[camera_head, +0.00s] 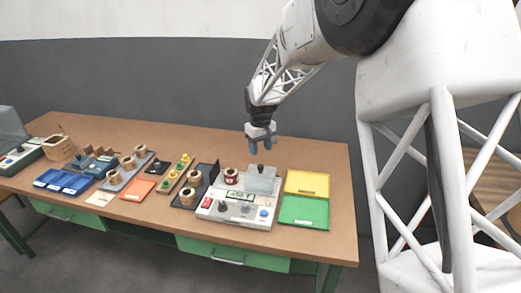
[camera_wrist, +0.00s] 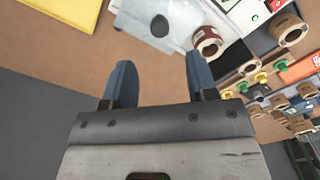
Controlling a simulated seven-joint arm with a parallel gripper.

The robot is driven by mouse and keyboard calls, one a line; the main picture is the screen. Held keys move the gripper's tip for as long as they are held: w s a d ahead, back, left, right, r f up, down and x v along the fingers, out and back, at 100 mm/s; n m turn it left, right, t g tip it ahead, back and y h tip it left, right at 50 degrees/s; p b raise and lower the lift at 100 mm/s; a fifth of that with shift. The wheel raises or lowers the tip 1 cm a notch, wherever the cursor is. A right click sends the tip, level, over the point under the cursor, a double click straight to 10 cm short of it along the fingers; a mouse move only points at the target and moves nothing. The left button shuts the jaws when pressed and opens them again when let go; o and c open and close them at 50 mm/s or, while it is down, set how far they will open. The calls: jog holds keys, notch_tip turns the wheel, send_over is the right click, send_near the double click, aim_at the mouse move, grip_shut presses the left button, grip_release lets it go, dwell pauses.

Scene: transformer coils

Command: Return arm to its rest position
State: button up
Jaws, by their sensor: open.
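My gripper (camera_head: 261,147) hangs in the air above the back of the bench, behind and above the white test device (camera_head: 236,208). Its two blue fingers point down and stand apart with nothing between them. In the wrist view my gripper (camera_wrist: 160,82) also shows open and empty, with bare brown bench top beyond the fingertips. My arm reaches up from it toward the upper right in the head view.
A dark red coil (camera_head: 231,176) and a clear cover (camera_head: 262,179) are on the test device. Yellow (camera_head: 307,183) and green (camera_head: 303,212) trays lie to its right. Several copper coils, a blue bin (camera_head: 64,182) and an orange card (camera_head: 137,190) lie left. The wall stands behind.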

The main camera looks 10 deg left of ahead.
jog(key=s+d+r+m+t, duration=0.1)
jog(key=s+d+r+m, duration=0.1)
jog(key=s+d+r, duration=0.65)
jog(key=s+d+r+m, duration=0.2)
jog(key=s+d+r, duration=0.3)
jog(key=s+d, duration=0.65)
jog(key=s+d+m, duration=0.2)
jog(key=s+d, duration=0.6)
jog(key=s, duration=0.4)
jog(key=s+d+f+m+t, duration=0.1)
jog(key=s+d+m, duration=0.2)
jog(key=s+d, duration=0.6)
jog(key=s, duration=0.4)
jog(key=shift+s+t, duration=0.25)
jog(key=shift+t, duration=0.05)
